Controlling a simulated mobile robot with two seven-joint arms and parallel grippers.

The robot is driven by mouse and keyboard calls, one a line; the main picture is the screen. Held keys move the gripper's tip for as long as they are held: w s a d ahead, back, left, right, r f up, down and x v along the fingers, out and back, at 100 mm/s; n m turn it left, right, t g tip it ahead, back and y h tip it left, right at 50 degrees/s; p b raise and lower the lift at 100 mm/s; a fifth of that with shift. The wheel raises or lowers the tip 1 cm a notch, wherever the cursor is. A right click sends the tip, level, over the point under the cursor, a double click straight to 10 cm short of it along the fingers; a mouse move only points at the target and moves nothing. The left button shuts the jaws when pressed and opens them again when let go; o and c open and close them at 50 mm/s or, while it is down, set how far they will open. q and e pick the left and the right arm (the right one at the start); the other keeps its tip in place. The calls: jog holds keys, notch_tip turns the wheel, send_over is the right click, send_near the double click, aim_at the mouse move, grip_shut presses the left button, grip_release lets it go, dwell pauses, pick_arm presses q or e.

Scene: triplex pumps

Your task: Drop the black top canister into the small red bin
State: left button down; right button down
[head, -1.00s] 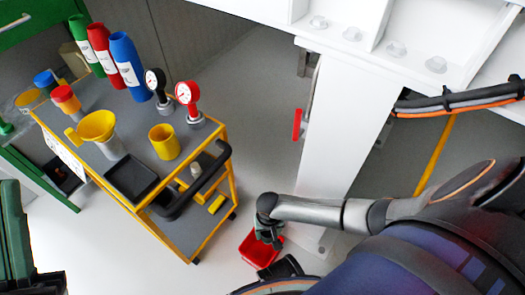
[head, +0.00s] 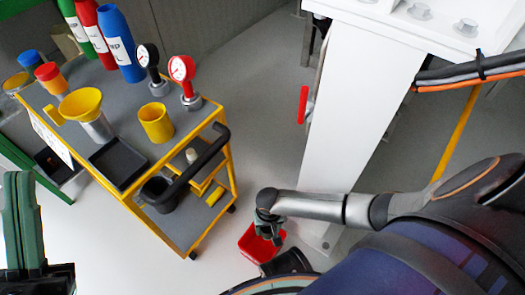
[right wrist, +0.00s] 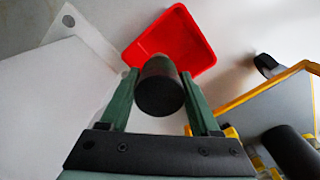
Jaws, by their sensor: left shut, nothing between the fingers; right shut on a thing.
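My right gripper (right wrist: 160,100) is shut on the black canister (right wrist: 159,95), whose round end faces the camera in the right wrist view. The small red bin (right wrist: 183,38) lies beyond it there, and the canister overlaps the bin's near edge in the picture. In the head view my right gripper (head: 268,230) hangs over the red bin (head: 255,246) on the floor and hides part of it; I cannot make out the canister there. My left gripper (head: 25,220) is shut and empty at the left edge.
A yellow-framed cart (head: 225,178) stands left of the bin, with bottles, two gauges, a yellow funnel (head: 82,103), a yellow cup (head: 156,122) and a black tray (head: 118,165). A white post (head: 345,110) stands behind the bin. Pale floor lies open between cart and bin.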

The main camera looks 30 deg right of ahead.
pick_arm(q)
jog(key=shift+f, duration=0.15)
pick_arm(e)
jog(key=shift+f, duration=0.1)
jog(key=shift+c, duration=0.2)
grip_release()
notch_tip(320, 180, up, 11)
jog(key=p, duration=0.7)
jog(key=shift+p, duration=0.4)
pick_arm(q)
notch_tip(320, 180, up, 9)
jog(key=a, duration=0.1)
jog(key=shift+s+t, duration=0.2)
jog(key=shift+t, duration=0.1)
pick_arm(e)
jog(key=shift+r, duration=0.75)
pick_arm(q)
jog(key=shift+f, duration=0.1)
pick_arm(e)
jog(key=shift+s, duration=0.1)
